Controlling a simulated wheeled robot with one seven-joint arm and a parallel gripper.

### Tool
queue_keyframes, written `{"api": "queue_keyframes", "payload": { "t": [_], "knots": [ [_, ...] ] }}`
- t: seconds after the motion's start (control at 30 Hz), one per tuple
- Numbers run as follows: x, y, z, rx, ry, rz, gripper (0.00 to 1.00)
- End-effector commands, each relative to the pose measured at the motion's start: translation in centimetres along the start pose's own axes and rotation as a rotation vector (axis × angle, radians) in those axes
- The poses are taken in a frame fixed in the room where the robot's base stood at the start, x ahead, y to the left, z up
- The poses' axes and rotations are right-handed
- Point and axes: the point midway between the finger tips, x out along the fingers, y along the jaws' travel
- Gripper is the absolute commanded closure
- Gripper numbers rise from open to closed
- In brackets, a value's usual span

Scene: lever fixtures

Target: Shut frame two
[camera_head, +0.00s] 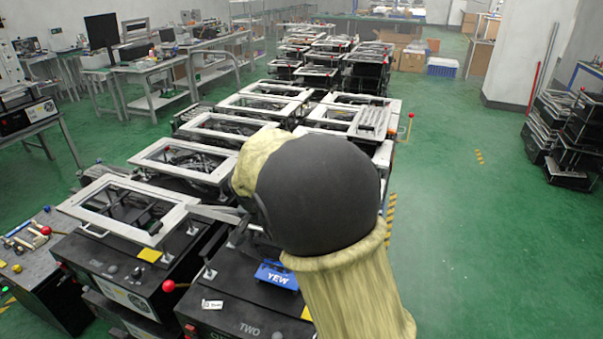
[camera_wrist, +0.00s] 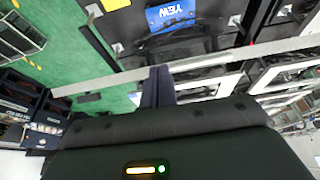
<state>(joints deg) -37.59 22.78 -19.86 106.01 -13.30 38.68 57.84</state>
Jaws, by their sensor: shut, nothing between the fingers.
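The black box marked TWO (camera_head: 250,328) stands at the bottom of the head view, with a blue YEW block (camera_head: 278,276) on its top. A pale bar (camera_head: 212,213), apparently an edge of frame two, shows left of my arm; the rest is hidden behind it. In the wrist view a long pale bar (camera_wrist: 215,59) crosses the picture, with the YEW block (camera_wrist: 173,13) beyond it. My gripper (camera_wrist: 158,74) is shut and empty, its tips at or very near this bar. I cannot tell whether they touch. The head view hides my gripper.
A neighbouring white frame (camera_head: 88,213) lies over the box to the left. More framed boxes (camera_head: 186,158) fill the row behind. Green floor (camera_head: 450,230) is clear on the right.

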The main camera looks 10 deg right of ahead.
Motion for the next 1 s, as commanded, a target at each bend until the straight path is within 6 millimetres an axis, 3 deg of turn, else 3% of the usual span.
{"api": "queue_keyframes", "payload": {
  "t": [0.03,0.5,0.8,1.0],
  "knots": [
    [1.4,-0.2,1.4,-0.004,-0.001,-0.001,1.0],
    [8.4,-0.6,9.9,-0.006,0.0,-0.002,1.0],
    [12.0,-0.5,12.8,-0.005,0.0,-0.001,1.0],
    [13.0,-0.5,13.4,-0.004,0.001,-0.001,1.0]
  ]
}}
